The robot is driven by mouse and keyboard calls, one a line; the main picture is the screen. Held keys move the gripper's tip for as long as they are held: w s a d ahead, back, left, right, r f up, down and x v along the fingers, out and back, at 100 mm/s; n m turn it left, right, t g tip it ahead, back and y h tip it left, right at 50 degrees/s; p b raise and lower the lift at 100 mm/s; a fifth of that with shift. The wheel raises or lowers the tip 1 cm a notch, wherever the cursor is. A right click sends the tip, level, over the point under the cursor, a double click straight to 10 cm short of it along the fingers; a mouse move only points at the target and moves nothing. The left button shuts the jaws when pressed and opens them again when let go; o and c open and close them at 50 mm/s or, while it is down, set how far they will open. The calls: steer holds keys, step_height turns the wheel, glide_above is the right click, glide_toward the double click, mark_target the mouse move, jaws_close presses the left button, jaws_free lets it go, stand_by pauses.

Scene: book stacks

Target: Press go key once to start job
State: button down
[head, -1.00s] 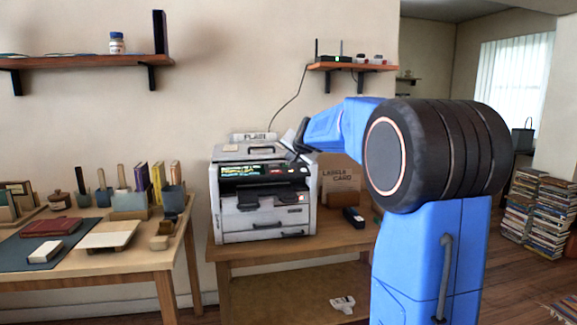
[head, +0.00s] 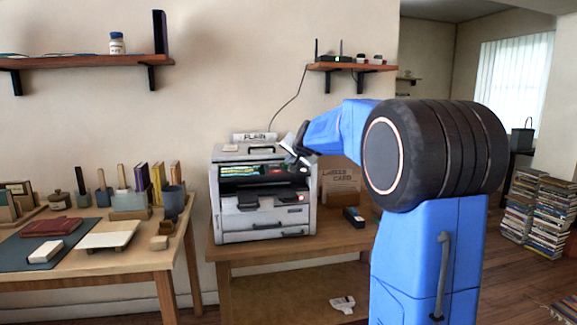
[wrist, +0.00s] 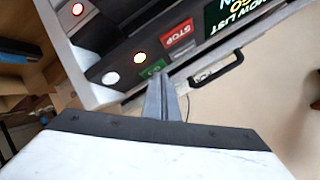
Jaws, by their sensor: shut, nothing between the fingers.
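The printer (head: 262,222) stands on the wooden table, its dark front panel (head: 250,171) facing me. In the wrist view the green go key (wrist: 152,68) shows on the panel, partly covered by my fingertips. The red STOP key (wrist: 177,35) is beside it. My gripper (wrist: 164,77) is shut and empty, its tips at or just in front of the go key; I cannot tell whether they touch it. In the head view my gripper (head: 291,147) is at the printer's upper right.
A dark screen (wrist: 232,14) with lettering and a dark handle (wrist: 220,75) are near the keys. A cardboard box (head: 341,182) stands right of the printer, with a small dark device (head: 353,217) in front. A table of books (head: 100,262) is at left.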

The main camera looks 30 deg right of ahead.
stand_by(0.4)
steer(key=shift+s+r, duration=0.15)
steer(key=shift+r, duration=0.4)
steer(key=shift+r, duration=0.1)
steer(key=shift+s+a+r, duration=0.1)
steer(key=shift+s+r, duration=0.2)
steer(key=shift+r, duration=0.6)
steer(key=shift+s+a+r, duration=0.1)
steer(key=shift+s+r, duration=0.2)
steer(key=shift+r, duration=0.65)
steer(key=shift+s+a+r, duration=0.1)
steer(key=shift+s+r, duration=0.2)
steer(key=shift+r, duration=0.6)
